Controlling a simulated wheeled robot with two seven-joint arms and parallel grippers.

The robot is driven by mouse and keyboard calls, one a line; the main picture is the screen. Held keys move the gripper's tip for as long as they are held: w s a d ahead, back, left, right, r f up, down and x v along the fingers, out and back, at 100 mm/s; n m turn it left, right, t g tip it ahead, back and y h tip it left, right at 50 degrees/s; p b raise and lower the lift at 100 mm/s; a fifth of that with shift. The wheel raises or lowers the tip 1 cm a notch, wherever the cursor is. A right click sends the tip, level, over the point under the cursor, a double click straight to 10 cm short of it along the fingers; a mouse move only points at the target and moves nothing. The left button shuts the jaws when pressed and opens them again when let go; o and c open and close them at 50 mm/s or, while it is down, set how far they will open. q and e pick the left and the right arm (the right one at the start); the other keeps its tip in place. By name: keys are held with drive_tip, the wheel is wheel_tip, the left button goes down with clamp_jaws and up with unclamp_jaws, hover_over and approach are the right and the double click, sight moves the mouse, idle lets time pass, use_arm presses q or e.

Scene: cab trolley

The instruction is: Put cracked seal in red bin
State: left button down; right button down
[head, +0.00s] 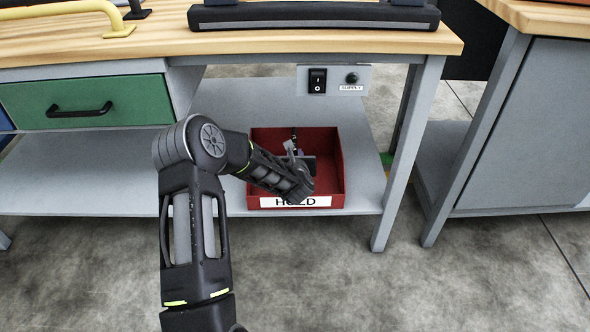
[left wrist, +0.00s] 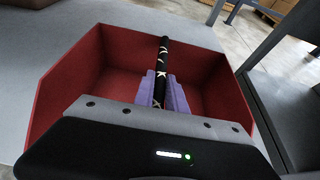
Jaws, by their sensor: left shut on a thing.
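The red bin (head: 337,165) sits on the bench's lower shelf, with a white label on its front that reads HOLD. My left gripper (head: 292,148) is over the bin's opening, coming in from the left front. In the left wrist view, the gripper (left wrist: 163,90) is shut on the cracked seal (left wrist: 163,58), a thin black strip with pale crack-like marks. The seal points away from me, above the bin floor or near it; I cannot tell whether it touches. The red bin (left wrist: 75,82) surrounds it on the sides and back in that view. My right gripper is not in view.
The grey lower shelf (head: 110,185) carries the bin. The wooden bench top (head: 150,45) overhangs above it. A bench leg (head: 408,150) stands right of the bin. A green drawer (head: 88,102) and a supply switch panel (head: 333,80) hang under the top.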

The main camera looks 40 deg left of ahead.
use_arm(q)
wheel_tip(320, 180, down, 5)
drive_tip(key=shift+r+b, duration=0.2)
drive_tip(key=shift+b, duration=1)
drive_tip(key=shift+f, duration=0.1)
drive_tip(key=shift+f, duration=0.1)
drive_tip(key=shift+f, duration=0.55)
drive_tip(key=c, duration=1.4)
unclamp_jaws()
drive_tip(key=shift+o, duration=0.2)
